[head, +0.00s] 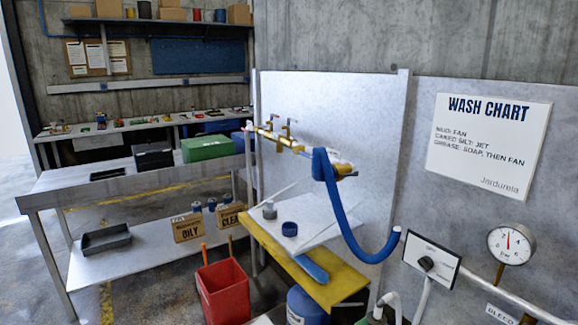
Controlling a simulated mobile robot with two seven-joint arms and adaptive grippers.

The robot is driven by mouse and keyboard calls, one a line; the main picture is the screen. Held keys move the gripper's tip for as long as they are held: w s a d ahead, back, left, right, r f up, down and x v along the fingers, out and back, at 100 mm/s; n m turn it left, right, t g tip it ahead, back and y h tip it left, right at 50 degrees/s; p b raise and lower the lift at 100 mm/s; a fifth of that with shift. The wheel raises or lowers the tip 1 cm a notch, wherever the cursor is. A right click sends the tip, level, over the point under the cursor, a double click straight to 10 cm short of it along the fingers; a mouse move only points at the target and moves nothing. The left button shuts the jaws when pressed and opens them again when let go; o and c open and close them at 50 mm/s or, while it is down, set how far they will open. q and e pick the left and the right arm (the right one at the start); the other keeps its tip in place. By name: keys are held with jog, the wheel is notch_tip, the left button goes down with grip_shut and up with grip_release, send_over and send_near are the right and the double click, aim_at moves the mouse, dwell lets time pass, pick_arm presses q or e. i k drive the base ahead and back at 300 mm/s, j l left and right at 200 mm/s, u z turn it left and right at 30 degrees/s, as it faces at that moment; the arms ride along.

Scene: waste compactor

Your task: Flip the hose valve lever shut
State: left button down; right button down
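A brass valve assembly (277,138) sits near the middle, in front of a pale upright panel. Small lever handles stand up on top of it, one at its right part (290,124). They are too small for me to tell their exact angle. A thick blue hose (347,222) loops over beside the right end of the brass fittings, hangs down and curves up to the right. Another brass fitting (346,171) shows just right of the hose's top. Neither of my grippers is in view.
A yellow bench (262,238) below the valve holds a grey cup, a blue ring and a blue tool. A red bin (222,292) stands on the floor. A steel table (60,190) is at left. A gauge (510,243) and a knob box (431,258) are at right.

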aim_at(302, 154)
jog(key=i+j, duration=0.4)
jog(key=j, duration=0.2)
jog(key=i+j+u, duration=0.1)
jog(key=i+j, duration=0.35)
jog(key=j, duration=0.2)
jog(key=i+j, duration=0.45)
jog(key=j, duration=0.15)
jog(key=i+j, duration=0.45)
jog(key=k+j+u, duration=0.05)
jog(key=j, duration=0.1)
